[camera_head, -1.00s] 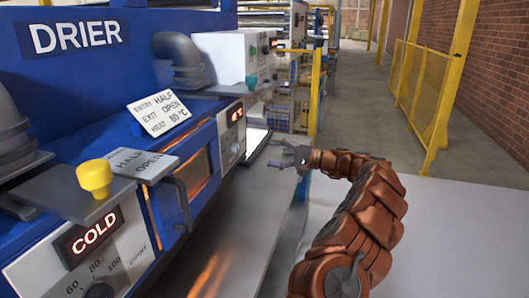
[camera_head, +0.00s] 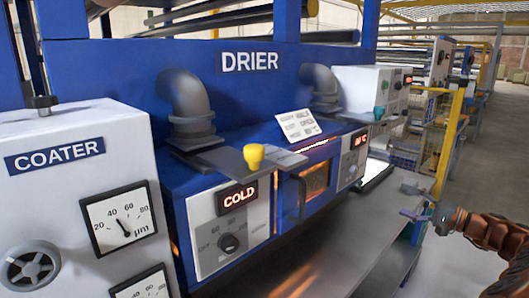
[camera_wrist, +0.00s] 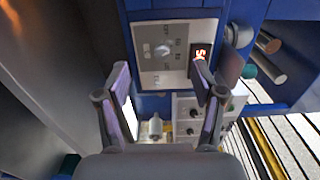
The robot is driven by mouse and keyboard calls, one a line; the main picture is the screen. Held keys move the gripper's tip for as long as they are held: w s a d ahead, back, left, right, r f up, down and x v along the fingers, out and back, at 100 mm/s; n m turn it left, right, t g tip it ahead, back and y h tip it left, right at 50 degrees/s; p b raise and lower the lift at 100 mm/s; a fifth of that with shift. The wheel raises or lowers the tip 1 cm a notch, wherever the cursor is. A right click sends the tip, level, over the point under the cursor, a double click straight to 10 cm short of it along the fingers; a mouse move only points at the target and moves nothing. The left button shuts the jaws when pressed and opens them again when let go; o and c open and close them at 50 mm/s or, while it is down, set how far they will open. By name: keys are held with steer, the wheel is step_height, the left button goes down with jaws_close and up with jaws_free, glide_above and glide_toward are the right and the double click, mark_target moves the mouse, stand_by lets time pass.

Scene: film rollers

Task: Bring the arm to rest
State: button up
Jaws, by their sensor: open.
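My arm (camera_head: 492,232) comes in from the right edge of the head view, its red-brown segments bent. My gripper (camera_head: 408,201) is open and empty, in the air at the right of the drier (camera_head: 250,62), above the grey metal bench. In the wrist view the two fingers of my gripper (camera_wrist: 166,85) stand wide apart with nothing between them. Beyond them are a white control panel with a knob (camera_wrist: 162,51) and a small lit red display (camera_wrist: 201,55). The rest of the arm is cut off by the frame.
A white coater (camera_head: 80,160) with dials stands at the left. A yellow post (camera_head: 449,145) rises behind my gripper. Grey floor (camera_head: 490,125) lies open at the far right.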

steer(key=s+a+r+n+g+y, duration=0.1)
steer(key=s+a+r+n+g, duration=0.15)
steer(key=a, duration=0.75)
steer(key=s+a+r+n+g+y, duration=0.1)
steer(key=s+a+r+n+g, duration=0.2)
steer(key=a, duration=0.7)
steer(key=s+a+r+n+g+h+p, duration=0.1)
steer(key=s+a+n+g+h+p, duration=0.1)
steer(key=s+a+g, duration=0.85)
steer(key=s+a+f+n+t+h, duration=0.1)
steer(key=s+a+f+h, duration=0.2)
steer(key=s, duration=0.7)
steer(key=s+a+f+n+h, duration=0.1)
steer(key=s+a+f+h, duration=0.2)
steer(key=s, duration=0.6)
steer(key=s+d+f+h+p, duration=0.1)
steer(key=s+d+f+h, duration=0.2)
steer(key=s+d, duration=0.2)
steer(key=s+d+f+h, duration=0.3)
steer(key=s+d, duration=0.3)
steer(key=s, duration=0.4)
steer(key=shift+s+d+h+p, duration=0.25)
steer(key=shift+h+p, duration=0.05)
steer(key=shift+p, duration=0.05)
